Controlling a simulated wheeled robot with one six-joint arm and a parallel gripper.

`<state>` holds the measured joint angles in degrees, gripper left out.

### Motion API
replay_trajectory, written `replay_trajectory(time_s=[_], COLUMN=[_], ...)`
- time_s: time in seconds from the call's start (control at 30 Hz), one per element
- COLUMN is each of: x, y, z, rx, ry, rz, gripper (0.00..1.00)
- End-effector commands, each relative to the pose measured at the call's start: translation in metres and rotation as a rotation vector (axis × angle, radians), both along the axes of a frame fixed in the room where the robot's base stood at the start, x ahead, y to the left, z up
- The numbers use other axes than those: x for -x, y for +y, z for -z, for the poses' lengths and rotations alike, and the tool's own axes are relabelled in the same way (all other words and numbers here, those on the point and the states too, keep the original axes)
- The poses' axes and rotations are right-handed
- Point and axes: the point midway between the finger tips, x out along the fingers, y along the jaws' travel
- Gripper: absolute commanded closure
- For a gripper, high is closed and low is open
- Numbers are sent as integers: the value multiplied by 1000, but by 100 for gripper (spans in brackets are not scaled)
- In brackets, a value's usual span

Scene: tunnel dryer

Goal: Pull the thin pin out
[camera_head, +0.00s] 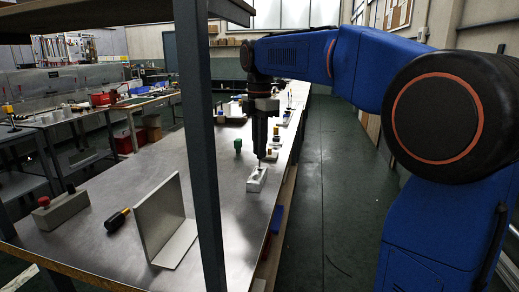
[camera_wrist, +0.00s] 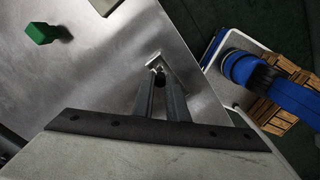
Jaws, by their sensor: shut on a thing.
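A small light block (camera_head: 257,180) sits on the metal bench near its right edge. In the wrist view the block (camera_wrist: 178,72) lies just beyond my fingertips. My gripper (camera_head: 260,152) points down over the block, with its tips just above it. In the wrist view my gripper's fingers (camera_wrist: 160,80) come together at their tips, shut on the thin pin. The pin is mostly hidden by the fingers, and I cannot tell how deep it sits in the block.
A green piece (camera_head: 238,145) stands on the bench left of my gripper. An angled metal plate (camera_head: 165,222), a black-and-yellow screwdriver (camera_head: 117,219) and a grey box with a red button (camera_head: 60,210) are nearer. A dark upright post (camera_head: 200,140) crosses the view. Several small items line the bench behind.

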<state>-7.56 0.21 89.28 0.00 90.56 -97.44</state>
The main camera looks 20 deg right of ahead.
Motion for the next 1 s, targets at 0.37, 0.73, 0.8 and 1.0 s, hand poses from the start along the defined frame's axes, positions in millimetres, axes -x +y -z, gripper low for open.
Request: replay_trajectory(time_s=[0.37, 0.73, 0.8, 1.0], x=[0, 0, -1, 0], y=[0, 0, 0, 0], z=[-4, -18, -22, -35], rx=[0, 0, -1, -1], ry=[-1, -1, -2, -2], rz=[0, 0, 0, 0], gripper=[100, 100, 100, 100])
